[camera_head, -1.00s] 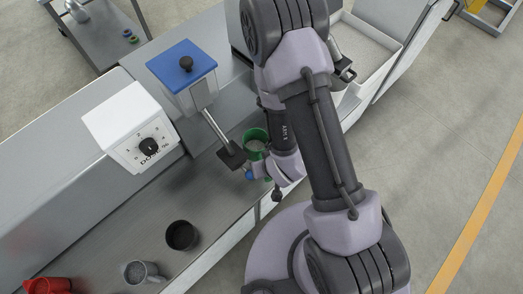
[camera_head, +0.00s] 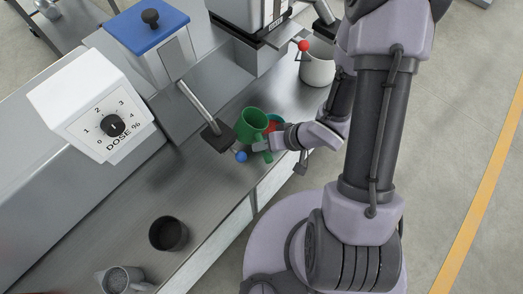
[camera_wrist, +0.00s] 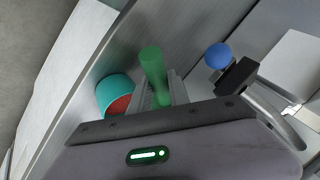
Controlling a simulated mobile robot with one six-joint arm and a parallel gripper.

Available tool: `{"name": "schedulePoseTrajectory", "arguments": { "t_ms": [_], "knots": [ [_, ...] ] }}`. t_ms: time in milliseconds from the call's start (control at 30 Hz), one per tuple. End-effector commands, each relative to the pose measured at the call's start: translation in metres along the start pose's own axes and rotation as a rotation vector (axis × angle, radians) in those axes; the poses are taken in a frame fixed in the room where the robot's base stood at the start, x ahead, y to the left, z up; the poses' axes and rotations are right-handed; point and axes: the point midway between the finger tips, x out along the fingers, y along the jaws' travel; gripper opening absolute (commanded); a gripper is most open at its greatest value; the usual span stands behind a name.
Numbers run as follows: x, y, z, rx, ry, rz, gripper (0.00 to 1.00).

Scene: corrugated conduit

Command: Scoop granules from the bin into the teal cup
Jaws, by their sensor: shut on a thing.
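My gripper (camera_head: 264,148) is shut on the handle of a green cup-shaped scoop (camera_head: 251,124). In the wrist view the green handle (camera_wrist: 153,68) stands between the jaws (camera_wrist: 160,92). The scoop is tilted, and its visible inside looks plain green; I cannot see its bottom. The teal cup (camera_head: 278,119) stands right beside the scoop in the head view, partly hidden by it, with red showing inside. In the wrist view the teal cup (camera_wrist: 105,88) is left of the handle, also with red inside. I cannot tell whether the two touch. The bin is not clearly in view.
A lever with a black pad (camera_head: 216,135) and a blue ball (camera_head: 241,157) are close left of the scoop. A dark cup (camera_head: 168,233) and a grey jug (camera_head: 122,279) stand front left.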

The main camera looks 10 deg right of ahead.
Motion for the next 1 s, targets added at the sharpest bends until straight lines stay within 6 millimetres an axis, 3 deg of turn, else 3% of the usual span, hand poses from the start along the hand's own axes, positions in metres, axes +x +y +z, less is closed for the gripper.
{"name": "schedulePoseTrajectory", "arguments": {
  "t_ms": [267,367,600,800,1000],
  "knots": [
    [-0.004,0.020,-0.002,0.206,0.006,-0.439,0.00],
    [-0.021,0.018,-0.008,0.286,0.003,-0.602,0.00],
    [-0.031,0.036,-0.013,0.490,0.003,-1.045,0.00],
    [-0.042,0.038,-0.019,0.568,0.003,-1.204,0.00],
    [-0.046,0.037,-0.021,0.578,0.001,-1.226,0.00]
  ]
}}
